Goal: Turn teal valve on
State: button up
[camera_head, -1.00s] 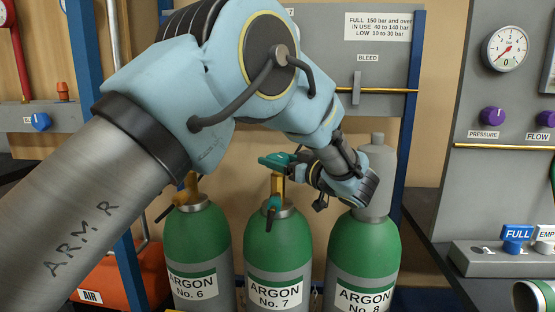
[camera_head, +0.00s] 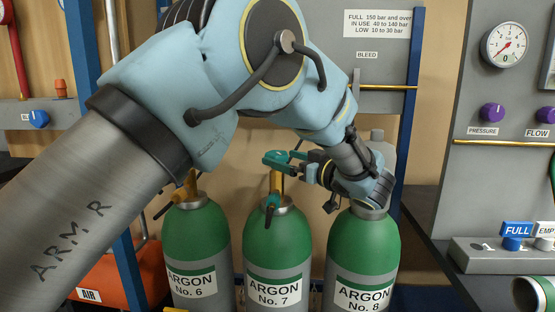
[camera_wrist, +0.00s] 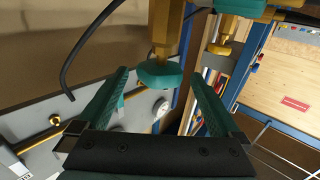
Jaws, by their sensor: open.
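The teal valve knob (camera_wrist: 160,72) sits at the end of a brass stem (camera_wrist: 167,30) in the wrist view, in the gap between my two fingertips, apart from both fingers. How deep it lies between them I cannot tell. My gripper (camera_wrist: 158,82) is open, with one teal finger on each side. In the head view my gripper (camera_head: 285,159) comes from the right over the brass valve (camera_head: 276,182) of the argon No. 7 cylinder (camera_head: 279,245). The fingers and knob share a colour and are hard to tell apart there. A teal lever (camera_head: 270,208) hangs at the cylinder's neck.
Argon No. 6 (camera_head: 195,242) stands left and argon No. 8 (camera_head: 363,245) right, close by. My wrist covers part of No. 8's top. A blue post (camera_head: 410,120) and a gauge panel (camera_head: 490,95) are to the right. A dark hose (camera_wrist: 75,60) curves at the wrist view's left.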

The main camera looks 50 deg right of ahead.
jog(key=s+a+b, duration=0.1)
jog(key=s, duration=0.6)
jog(key=shift+s, duration=0.2)
